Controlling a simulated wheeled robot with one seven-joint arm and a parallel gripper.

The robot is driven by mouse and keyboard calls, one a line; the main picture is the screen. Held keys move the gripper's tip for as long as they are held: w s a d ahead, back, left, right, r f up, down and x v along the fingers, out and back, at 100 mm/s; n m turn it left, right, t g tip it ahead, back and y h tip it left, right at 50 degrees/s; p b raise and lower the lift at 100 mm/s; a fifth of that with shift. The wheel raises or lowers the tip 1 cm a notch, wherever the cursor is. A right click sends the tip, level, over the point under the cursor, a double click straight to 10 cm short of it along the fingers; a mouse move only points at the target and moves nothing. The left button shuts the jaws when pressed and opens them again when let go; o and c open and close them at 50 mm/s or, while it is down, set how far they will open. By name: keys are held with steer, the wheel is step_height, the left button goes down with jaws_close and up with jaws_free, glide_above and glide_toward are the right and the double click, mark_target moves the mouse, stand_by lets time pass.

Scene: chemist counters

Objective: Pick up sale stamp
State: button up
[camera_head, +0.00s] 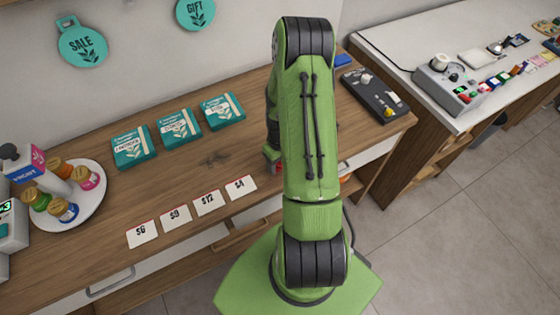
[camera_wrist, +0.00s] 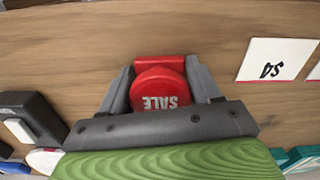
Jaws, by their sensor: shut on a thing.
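The sale stamp (camera_wrist: 160,88) is red with white "SALE" lettering, upside down in the wrist view. My gripper (camera_wrist: 160,78) is shut on it, with one grey finger against each side. The wooden counter lies behind the stamp; I cannot tell whether the stamp touches it. In the head view my green arm hides most of the gripper and stamp; a bit of red shows at the arm's left edge.
Price cards (camera_head: 207,203) lie along the counter's (camera_head: 120,195) front edge, left of my arm. A round white tray (camera_head: 93,215) with small jars is at the left. A dark device (camera_head: 376,97) sits right of my arm.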

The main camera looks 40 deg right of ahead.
steer(key=shift+r, duration=0.1)
step_height(320, 180, up, 10)
steer(key=shift+f+p, duration=0.1)
steer(key=shift+p, duration=0.2)
